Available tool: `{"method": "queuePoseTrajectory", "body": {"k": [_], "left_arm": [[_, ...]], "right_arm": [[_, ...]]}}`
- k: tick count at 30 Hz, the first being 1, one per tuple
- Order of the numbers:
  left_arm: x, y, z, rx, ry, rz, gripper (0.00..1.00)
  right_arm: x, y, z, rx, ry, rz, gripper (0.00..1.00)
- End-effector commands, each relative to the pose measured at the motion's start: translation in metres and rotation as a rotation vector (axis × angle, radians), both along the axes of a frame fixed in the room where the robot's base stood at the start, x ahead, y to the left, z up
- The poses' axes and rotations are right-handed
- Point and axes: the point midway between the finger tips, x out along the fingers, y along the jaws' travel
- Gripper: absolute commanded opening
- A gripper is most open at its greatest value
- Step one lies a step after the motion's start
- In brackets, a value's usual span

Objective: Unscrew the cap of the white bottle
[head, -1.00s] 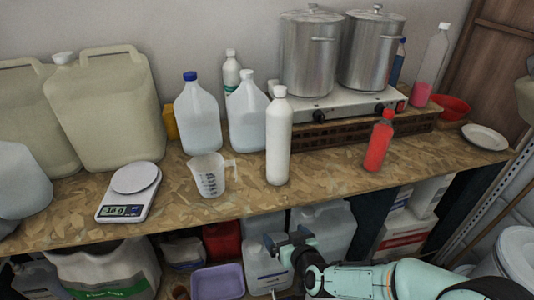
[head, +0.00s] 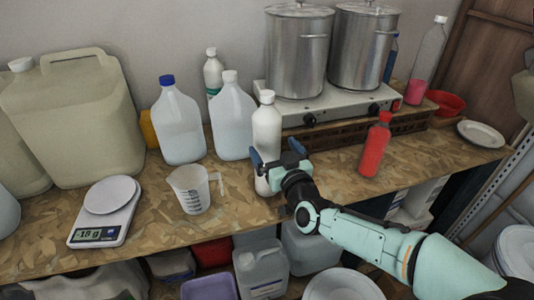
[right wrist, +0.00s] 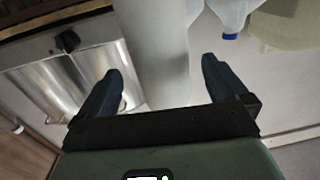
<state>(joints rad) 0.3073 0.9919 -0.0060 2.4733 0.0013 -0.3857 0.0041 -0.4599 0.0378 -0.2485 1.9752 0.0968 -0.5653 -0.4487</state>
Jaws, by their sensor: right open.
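The white bottle (head: 267,127) stands upright on the wooden bench, with its white cap (head: 267,97) on. My right gripper (head: 277,154) is open at the bottle's lower half, its jaws on either side of it in the head view and hiding part of it. In the right wrist view the white bottle (right wrist: 155,40) shows between the open fingers of the right gripper (right wrist: 162,70). I cannot tell whether either finger touches it. My left gripper is not in view.
A clear jug (head: 232,115) stands close to the left of the bottle, with a blue-capped jug (head: 178,120) beyond. A measuring cup (head: 192,190) and a scale (head: 105,210) are further left. A red bottle (head: 375,147) stands to the right. The stove (head: 340,108) with pots is behind.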

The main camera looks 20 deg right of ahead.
Motion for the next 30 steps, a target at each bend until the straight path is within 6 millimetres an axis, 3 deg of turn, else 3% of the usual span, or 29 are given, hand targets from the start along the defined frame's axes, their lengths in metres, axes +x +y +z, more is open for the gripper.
{"method": "queuePoseTrajectory", "body": {"k": [10,19,20,28,30], "left_arm": [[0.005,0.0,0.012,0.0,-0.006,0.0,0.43],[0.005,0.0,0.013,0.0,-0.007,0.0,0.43],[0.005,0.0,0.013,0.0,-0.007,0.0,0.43],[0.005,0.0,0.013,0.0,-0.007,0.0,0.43],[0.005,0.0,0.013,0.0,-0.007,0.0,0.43]], "right_arm": [[0.045,0.006,-0.003,-0.001,0.001,0.0,1.0],[0.051,0.007,-0.004,0.001,0.001,0.0,1.0],[0.051,0.007,-0.004,0.001,0.001,0.0,0.97],[0.051,0.007,-0.003,0.001,0.001,0.0,0.09],[0.051,0.007,0.001,0.003,-0.009,-0.001,0.09]]}}
